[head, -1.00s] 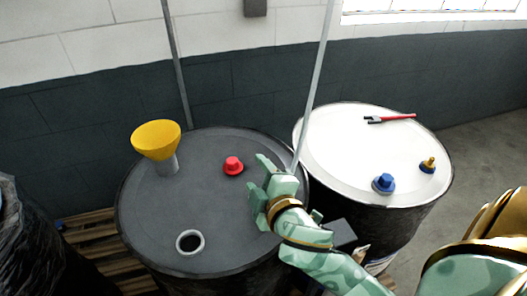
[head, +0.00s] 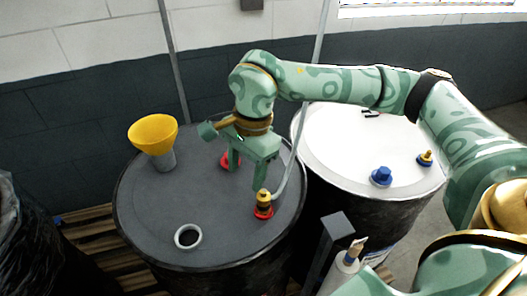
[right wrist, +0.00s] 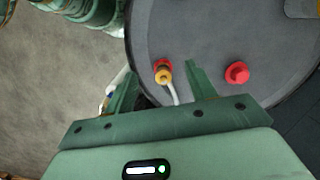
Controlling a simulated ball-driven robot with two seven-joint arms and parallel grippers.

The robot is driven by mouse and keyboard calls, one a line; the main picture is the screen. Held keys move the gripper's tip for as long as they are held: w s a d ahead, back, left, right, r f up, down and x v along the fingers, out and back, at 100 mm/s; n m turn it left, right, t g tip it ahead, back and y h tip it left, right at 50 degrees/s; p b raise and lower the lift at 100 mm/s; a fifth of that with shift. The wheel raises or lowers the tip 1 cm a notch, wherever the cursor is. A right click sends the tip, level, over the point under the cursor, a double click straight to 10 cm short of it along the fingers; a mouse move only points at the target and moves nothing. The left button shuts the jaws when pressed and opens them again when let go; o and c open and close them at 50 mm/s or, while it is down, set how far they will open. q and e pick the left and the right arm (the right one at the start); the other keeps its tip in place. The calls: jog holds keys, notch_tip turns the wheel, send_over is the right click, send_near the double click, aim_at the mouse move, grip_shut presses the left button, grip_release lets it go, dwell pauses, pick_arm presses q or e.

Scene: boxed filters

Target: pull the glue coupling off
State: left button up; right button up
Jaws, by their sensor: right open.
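The coupling, a yellow-brass body (head: 263,197) with a pale hose, sits on a red fitting (head: 264,212) near the right edge of the grey drum's lid (head: 215,225). It also shows in the right wrist view (right wrist: 164,74). My right gripper (head: 246,180) is open and empty, fingers pointing down, above and just left of the coupling in the head view. In the right wrist view the coupling appears between the two fingers (right wrist: 160,64), beyond their tips and apparently untouched. My left gripper is not in view.
A red cap (right wrist: 237,73), a yellow funnel (head: 153,134) and an open port (head: 188,237) are on the grey lid. The white drum (head: 335,150) carries a blue cap (head: 381,176) and a brass-topped blue fitting (head: 425,158). A dark post (head: 336,226) stands in front.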

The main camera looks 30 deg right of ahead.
jog(key=r+m+h, duration=0.1)
jog(key=h, duration=0.1)
send_over(264, 191)
notch_tip(264, 191, down, 16)
jog(key=shift+r, duration=0.1)
jog(key=c, duration=1.2)
jog(key=shift+o, duration=0.2)
jog(key=shift+r, duration=0.15)
jog(key=shift+r+p, duration=2.35)
jog(key=shift+r, duration=0.45)
